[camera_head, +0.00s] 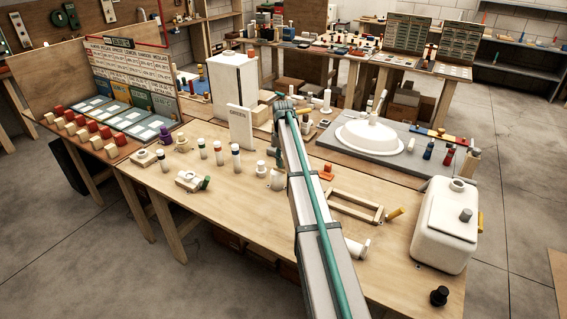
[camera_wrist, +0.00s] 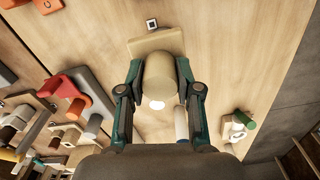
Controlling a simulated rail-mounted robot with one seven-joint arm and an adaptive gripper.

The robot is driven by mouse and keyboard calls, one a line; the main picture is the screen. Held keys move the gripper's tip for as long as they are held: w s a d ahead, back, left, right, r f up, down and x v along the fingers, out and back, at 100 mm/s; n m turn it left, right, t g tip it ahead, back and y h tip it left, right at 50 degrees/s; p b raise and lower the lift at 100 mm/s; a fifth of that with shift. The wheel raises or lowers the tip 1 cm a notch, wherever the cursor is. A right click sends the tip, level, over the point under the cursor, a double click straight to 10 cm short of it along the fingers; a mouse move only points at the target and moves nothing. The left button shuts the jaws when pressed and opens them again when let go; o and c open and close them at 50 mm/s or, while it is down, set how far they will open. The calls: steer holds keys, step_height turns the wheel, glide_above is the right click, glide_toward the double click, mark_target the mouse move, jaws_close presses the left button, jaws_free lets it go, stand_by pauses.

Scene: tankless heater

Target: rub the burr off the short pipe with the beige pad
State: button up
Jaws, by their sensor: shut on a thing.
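My gripper (camera_wrist: 160,88) shows in the wrist view, its teal fingers closed on the two sides of a beige rounded piece (camera_wrist: 160,72), which looks like the beige pad. A beige flat block (camera_wrist: 143,43) shows just beyond it; I cannot tell whether they touch. A small white round end (camera_wrist: 157,104) shows just below the held piece; it may be the short pipe, but this is unclear. No burr can be made out. In the head view my own arm hides the gripper and the piece in it.
A white tank (camera_head: 446,225) is at the right. A wooden frame (camera_head: 353,206) lies nearby. The front-left bench is mostly clear.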

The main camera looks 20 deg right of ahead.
steer(key=shift+r+p, duration=1.1)
steer(key=shift+r, duration=1.55)
